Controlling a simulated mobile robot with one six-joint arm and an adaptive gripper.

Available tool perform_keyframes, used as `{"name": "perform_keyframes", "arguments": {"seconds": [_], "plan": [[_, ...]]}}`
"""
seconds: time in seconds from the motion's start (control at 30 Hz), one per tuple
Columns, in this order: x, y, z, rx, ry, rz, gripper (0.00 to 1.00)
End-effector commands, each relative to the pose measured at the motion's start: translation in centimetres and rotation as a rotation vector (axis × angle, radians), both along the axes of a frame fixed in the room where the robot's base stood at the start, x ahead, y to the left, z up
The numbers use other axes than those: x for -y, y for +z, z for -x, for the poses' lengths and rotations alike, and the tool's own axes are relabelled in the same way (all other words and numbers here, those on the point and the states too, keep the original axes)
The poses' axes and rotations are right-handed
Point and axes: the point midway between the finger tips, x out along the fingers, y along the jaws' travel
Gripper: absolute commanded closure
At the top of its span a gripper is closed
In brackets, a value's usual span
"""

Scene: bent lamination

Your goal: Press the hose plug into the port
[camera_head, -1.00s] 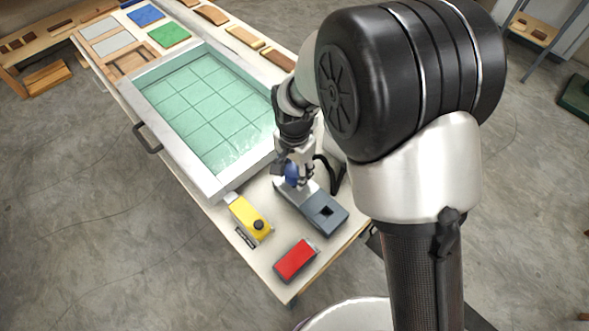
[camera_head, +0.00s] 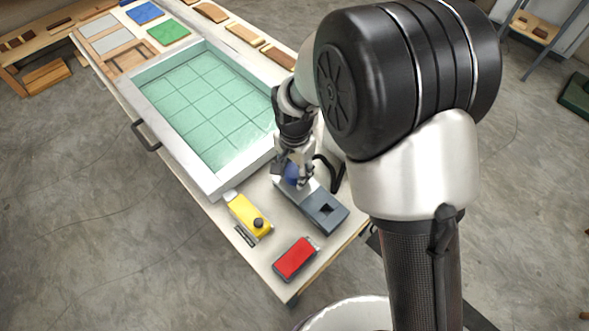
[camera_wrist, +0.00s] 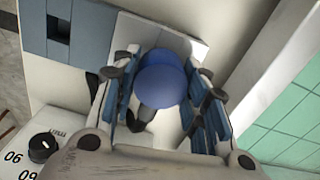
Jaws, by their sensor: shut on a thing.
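The hose plug is a round blue piece (camera_wrist: 163,78) between the fingers of my gripper (camera_wrist: 165,95) in the wrist view. A dark hose-like end shows below it. In the head view the blue plug (camera_head: 291,174) shows at my gripper (camera_head: 297,180), low over the far end of a blue-grey block (camera_head: 318,207). The gripper is shut on the plug. The block has a dark square opening at its near end, also seen in the wrist view (camera_wrist: 58,28). The port cannot be told for sure; the plug's underside and any contact are hidden.
A yellow device (camera_head: 247,215) with a black knob and a red box (camera_head: 296,260) lie left and in front of the block. A framed tray with a green tiled floor (camera_head: 205,105) lies behind. A black curved cable (camera_head: 335,175) stands right of the gripper.

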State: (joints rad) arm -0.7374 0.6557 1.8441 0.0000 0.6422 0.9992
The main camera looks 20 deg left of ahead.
Motion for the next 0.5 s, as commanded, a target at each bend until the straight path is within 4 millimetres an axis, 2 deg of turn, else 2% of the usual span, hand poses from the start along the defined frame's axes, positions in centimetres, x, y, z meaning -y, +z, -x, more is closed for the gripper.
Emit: {"name": "perform_keyframes", "arguments": {"seconds": [0.5], "plan": [[0.0,-0.68,0.0,0.0,0.0,0.0,0.85]]}}
